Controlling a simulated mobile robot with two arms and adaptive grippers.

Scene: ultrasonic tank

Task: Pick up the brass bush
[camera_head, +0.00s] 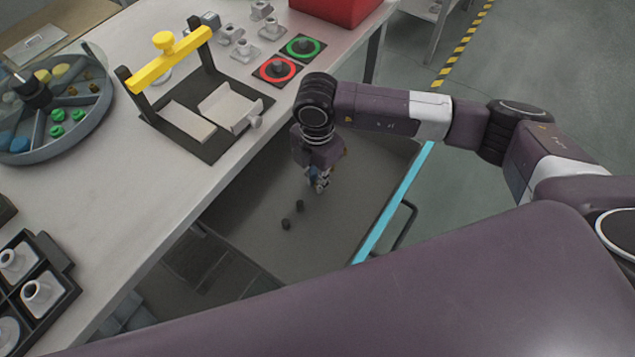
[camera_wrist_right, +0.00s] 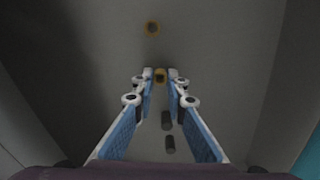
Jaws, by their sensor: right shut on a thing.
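My right gripper (camera_head: 320,185) reaches down into an open grey drawer (camera_head: 245,205) beside the bench. In the right wrist view, its two blue-padded fingers are shut on a small yellowish brass bush (camera_wrist_right: 160,75) at the fingertips. The head view does not show this bush clearly. My left gripper is in neither view.
Two dark small cylinders (camera_head: 299,206) (camera_head: 285,224) lie on the drawer floor near the gripper. The drawer has a cyan front edge (camera_head: 397,203) and a handle (camera_head: 407,225). The bench holds a yellow-handled frame (camera_head: 170,60) and a round divided tray (camera_head: 93,123).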

